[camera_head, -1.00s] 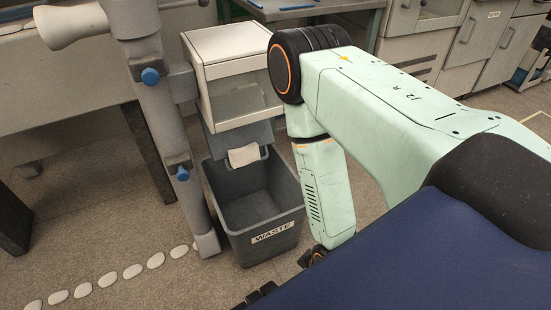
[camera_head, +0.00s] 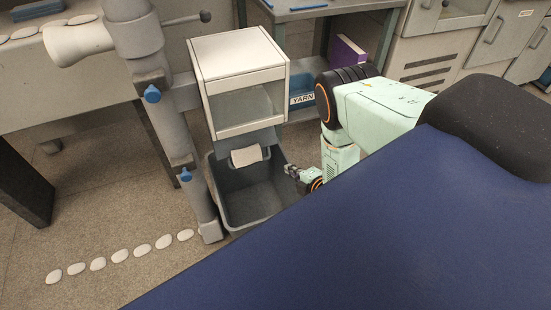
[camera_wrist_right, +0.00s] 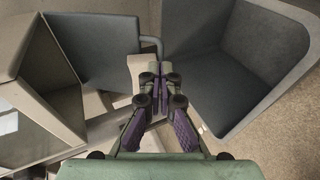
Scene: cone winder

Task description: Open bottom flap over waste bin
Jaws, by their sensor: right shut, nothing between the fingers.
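The grey bottom flap (camera_head: 243,138) sits under a white box (camera_head: 240,62) with a clear front. A white tab (camera_head: 247,156) is on the flap's lower edge, above the back of the open dark grey waste bin (camera_head: 250,203). My right gripper (camera_head: 290,171) is shut and empty, over the bin's right side and to the right of the tab. In the right wrist view, the shut fingertips (camera_wrist_right: 156,72) overlap the tab (camera_wrist_right: 137,63) in the picture; contact cannot be told. The flap (camera_wrist_right: 88,48) is at left there, the bin (camera_wrist_right: 228,62) at right. My left gripper is out of view.
A grey post (camera_head: 180,140) with blue knobs stands left of the bin. A blue yarn bin (camera_head: 301,98) lies behind, under a table. White pebble-like pieces (camera_head: 120,255) lie on the floor. Cabinets (camera_head: 430,65) stand at the back right.

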